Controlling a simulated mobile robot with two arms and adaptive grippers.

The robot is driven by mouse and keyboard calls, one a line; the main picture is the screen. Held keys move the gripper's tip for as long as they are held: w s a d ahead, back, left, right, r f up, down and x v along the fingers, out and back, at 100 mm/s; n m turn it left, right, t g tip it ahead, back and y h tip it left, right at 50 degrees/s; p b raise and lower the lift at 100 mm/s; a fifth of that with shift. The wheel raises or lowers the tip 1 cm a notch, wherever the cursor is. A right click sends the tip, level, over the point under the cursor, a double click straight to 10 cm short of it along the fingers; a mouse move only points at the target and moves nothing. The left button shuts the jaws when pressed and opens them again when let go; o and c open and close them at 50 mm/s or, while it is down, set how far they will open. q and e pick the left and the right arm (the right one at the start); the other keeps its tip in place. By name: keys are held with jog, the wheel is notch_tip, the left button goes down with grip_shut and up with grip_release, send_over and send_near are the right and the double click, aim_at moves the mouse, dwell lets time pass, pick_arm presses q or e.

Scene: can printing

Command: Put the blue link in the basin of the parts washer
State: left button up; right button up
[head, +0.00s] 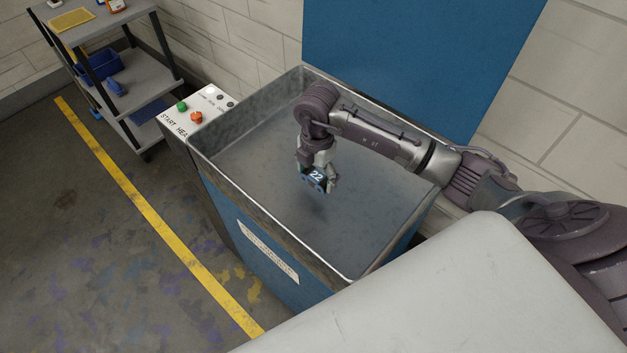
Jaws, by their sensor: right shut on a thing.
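The parts washer is a blue cabinet with an open grey metal basin (265,165), in the middle of the head view. My right gripper (318,184) is over the basin, inside its rim as seen from above, and points down. It is shut on the blue link (316,177), which carries a white "22". The link appears held above the basin floor, with a soft shadow below it. The fingers hide part of the link. My left gripper is not in view.
A control panel (200,105) with a green and a red button sits at the basin's left edge. The raised blue lid (420,55) stands behind. A grey shelf cart (140,85) with blue bins is at the upper left. A yellow line crosses the floor.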

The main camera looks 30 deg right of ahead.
aim_at(314, 193)
jog(key=shift+w+a+f, duration=0.2)
jog(key=shift+a+f, duration=0.2)
notch_tip(314, 193, down, 3)
jog(key=shift+d+f+p, duration=0.1)
jog(key=shift+f+p, duration=0.1)
jog(key=shift+p, duration=0.3)
jog(key=shift+f, duration=0.15)
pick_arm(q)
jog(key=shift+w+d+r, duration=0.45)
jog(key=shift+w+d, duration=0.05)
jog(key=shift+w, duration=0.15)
pick_arm(e)
jog(key=o, duration=1)
jog(key=shift+f, duration=0.1)
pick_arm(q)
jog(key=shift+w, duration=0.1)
